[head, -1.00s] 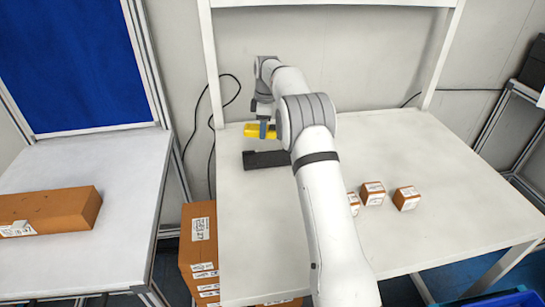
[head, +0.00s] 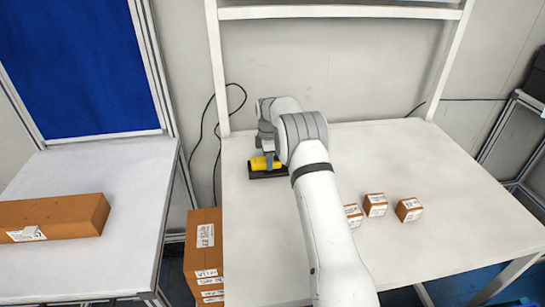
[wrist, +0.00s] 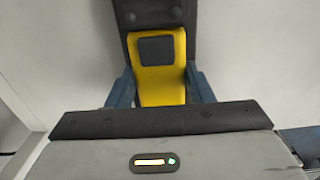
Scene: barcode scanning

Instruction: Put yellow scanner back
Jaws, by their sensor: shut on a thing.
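The yellow scanner (head: 259,163) is at the black holder (head: 267,175) on the left part of the white table. In the wrist view the yellow scanner (wrist: 161,72) has a dark grey pad on its face and sits between the two blue-grey fingers of my gripper (wrist: 160,88). My gripper (head: 267,158) is shut on it from above. The black holder (wrist: 160,14) runs behind the scanner in the wrist view. Whether the scanner rests fully in the holder is hard to tell, as my wrist hides part of it.
Several small brown boxes (head: 375,205) with labels stand on the table right of my arm. A long brown box (head: 60,216) lies on the left table. Stacked cartons (head: 203,245) stand between the tables. The right half of the white table (head: 440,160) is mostly clear.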

